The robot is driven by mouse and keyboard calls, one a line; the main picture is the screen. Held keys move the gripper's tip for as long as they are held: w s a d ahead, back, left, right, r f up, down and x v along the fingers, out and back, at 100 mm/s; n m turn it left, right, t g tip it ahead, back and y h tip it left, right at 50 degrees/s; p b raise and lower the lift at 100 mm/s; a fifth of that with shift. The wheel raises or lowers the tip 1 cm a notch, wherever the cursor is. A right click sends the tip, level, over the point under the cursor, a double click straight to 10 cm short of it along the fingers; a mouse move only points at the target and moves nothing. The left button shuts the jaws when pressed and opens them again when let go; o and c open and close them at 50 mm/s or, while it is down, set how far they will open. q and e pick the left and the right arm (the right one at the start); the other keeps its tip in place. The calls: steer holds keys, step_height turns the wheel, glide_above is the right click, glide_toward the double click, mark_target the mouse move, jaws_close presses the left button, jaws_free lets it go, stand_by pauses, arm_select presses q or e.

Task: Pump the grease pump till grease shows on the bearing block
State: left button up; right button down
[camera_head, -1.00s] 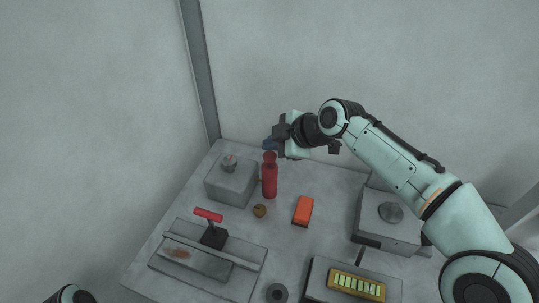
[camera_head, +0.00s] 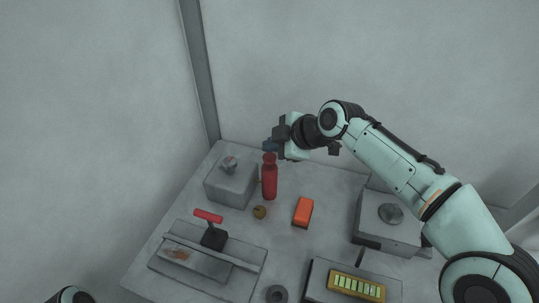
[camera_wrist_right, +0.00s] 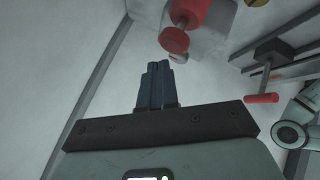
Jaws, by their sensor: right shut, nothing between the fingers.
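The red grease pump (camera_head: 269,182) stands upright near the back of the table, with its round red head on top. It also shows at the top of the right wrist view (camera_wrist_right: 174,40). A grey block (camera_head: 230,184) with a round fitting (camera_head: 230,163) on top, apparently the bearing block, stands just left of the pump. I cannot tell whether grease shows on it. My right gripper (camera_head: 270,144) is shut and empty, just above the pump head in the head view. Its dark blue fingers (camera_wrist_right: 157,69) look apart from the head. My left gripper is out of view.
A red-handled lever (camera_head: 209,216) stands on a grey plate at the front left. An orange block (camera_head: 303,211) and a small brown knob (camera_head: 260,212) lie in front of the pump. A grey box (camera_head: 386,218) stands right, a yellow gauge strip (camera_head: 356,287) in front.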

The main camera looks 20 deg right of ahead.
mark_target(271, 159)
steer(key=shift+f, duration=0.15)
stand_by(0.6)
steer(key=shift+f+b, duration=0.3)
steer(key=shift+b, duration=0.15)
steer(key=shift+f+b, duration=1.15)
steer(key=shift+f, duration=0.2)
stand_by(0.5)
steer(key=shift+s+a+f+b, duration=0.1)
steer(key=shift+f+b, duration=0.2)
steer(key=shift+f, duration=0.1)
stand_by(0.5)
steer(key=shift+w+r+p, duration=0.15)
steer(key=shift+r+p, duration=0.65)
steer(key=shift+r, duration=0.15)
steer(key=shift+w+r+p, duration=0.1)
steer(key=shift+r+p, duration=0.65)
steer(key=shift+r, duration=0.25)
